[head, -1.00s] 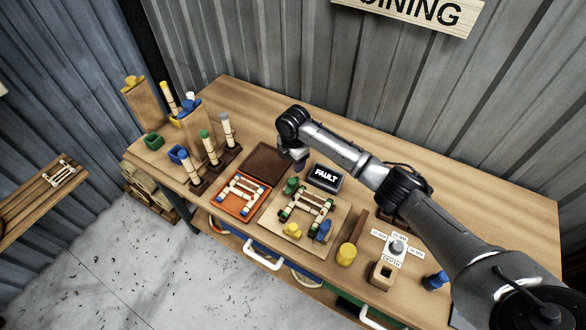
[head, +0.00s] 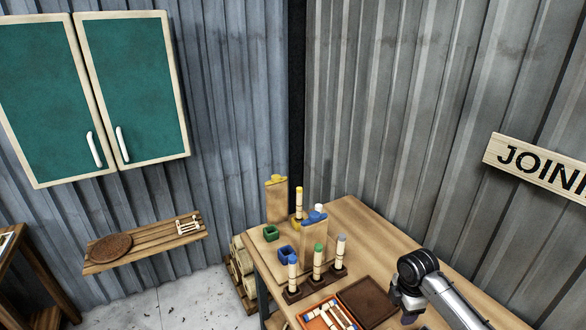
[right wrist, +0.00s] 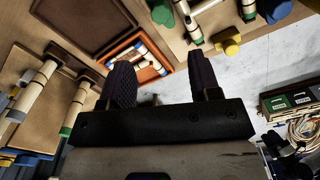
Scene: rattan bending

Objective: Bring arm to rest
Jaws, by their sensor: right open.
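My right arm (head: 440,288) comes in at the lower right of the head view. Its gripper (head: 406,312) points down over the workbench, just right of the dark brown panel; its fingertips are hard to make out there. In the right wrist view my right gripper (right wrist: 163,78) is open, with two dark ridged fingers apart and nothing between them. An orange tray (right wrist: 122,48) with pale rattan pieces lies below and beyond the fingers. My left gripper is not in view.
The workbench (head: 365,232) has posts with coloured bands (head: 318,262) in a dark stand, a blue cup (head: 287,254) and a green cup (head: 270,233). A wall shelf (head: 150,245) and a green cabinet (head: 132,90) are at the left.

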